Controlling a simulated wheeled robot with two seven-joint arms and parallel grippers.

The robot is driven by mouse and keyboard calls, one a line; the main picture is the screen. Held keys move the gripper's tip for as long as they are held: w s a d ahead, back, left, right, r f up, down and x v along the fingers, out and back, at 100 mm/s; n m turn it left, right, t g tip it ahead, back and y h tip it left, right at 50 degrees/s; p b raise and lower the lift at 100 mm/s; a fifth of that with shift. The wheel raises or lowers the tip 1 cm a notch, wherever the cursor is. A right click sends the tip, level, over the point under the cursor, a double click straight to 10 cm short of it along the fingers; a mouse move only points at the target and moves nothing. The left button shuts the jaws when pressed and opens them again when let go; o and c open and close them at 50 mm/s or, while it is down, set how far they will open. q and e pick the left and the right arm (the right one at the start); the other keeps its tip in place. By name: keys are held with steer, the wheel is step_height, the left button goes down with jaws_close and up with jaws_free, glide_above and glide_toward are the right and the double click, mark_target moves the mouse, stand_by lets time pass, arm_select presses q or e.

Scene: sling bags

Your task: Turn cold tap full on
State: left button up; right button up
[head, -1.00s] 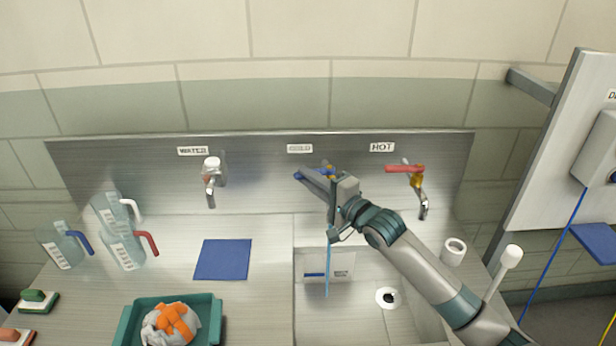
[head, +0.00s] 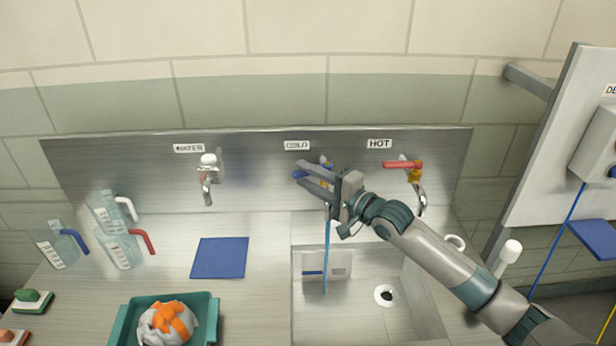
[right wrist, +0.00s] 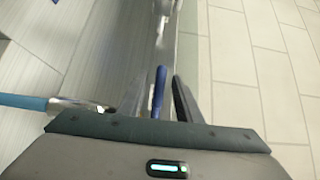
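The cold tap's blue lever (head: 299,174) shows under the COLD label (head: 297,145), at the back of the sink. My right gripper (head: 303,170) reaches it from the right, with its fingers on either side of the lever. In the right wrist view the lever (right wrist: 158,88) stands between the two fingers (right wrist: 158,100), with narrow gaps, so the gripper looks open around it. A blue water stream (head: 326,255) falls from the cold tap into the sink; it also shows in the wrist view (right wrist: 22,102). The gripper hides most of the tap body. My left gripper is out of view.
The hot tap (head: 404,165) with its red lever is close to the right, behind my right arm. The WATER tap (head: 208,170) is to the left. Bottles (head: 115,245), a blue cloth (head: 219,258) and a teal tray (head: 212,330) occupy the left counter. A wall panel (head: 560,140) stands at right.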

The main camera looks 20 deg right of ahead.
steer(key=shift+s+d, duration=0.1)
steer(key=shift+s+d+f, duration=0.15)
steer(key=shift+s+d, duration=0.1)
steer(key=shift+s, duration=0.2)
steer(key=b+v, duration=0.5)
steer(key=v, duration=1.1)
steer(key=shift+r, duration=0.2)
steer(key=shift+c, duration=0.3)
